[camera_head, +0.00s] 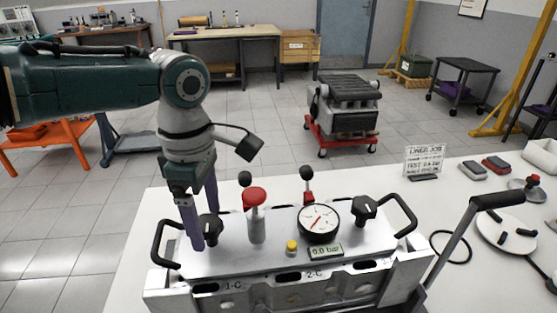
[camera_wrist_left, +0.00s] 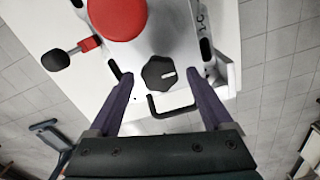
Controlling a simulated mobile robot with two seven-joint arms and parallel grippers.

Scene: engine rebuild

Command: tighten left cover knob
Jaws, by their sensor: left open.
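The left cover knob (camera_head: 210,228) is a black lobed knob with a white mark, on the left end of the silver cover (camera_head: 270,258). My left gripper (camera_head: 205,226) points down around it, one finger on either side. In the left wrist view the knob (camera_wrist_left: 158,73) sits between the two open fingertips (camera_wrist_left: 160,80), with a gap visible on both sides. The right cover knob (camera_head: 365,208) stands at the cover's other end. My right gripper is not in view.
A red-capped cylinder (camera_head: 256,215) stands close right of the left knob. A dial gauge (camera_head: 319,222), a yellow button (camera_head: 292,246) and a digital readout (camera_head: 325,251) are on the cover. Black handles (camera_head: 165,245) flank it. A black-gripped lever (camera_head: 462,230) rises at right.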

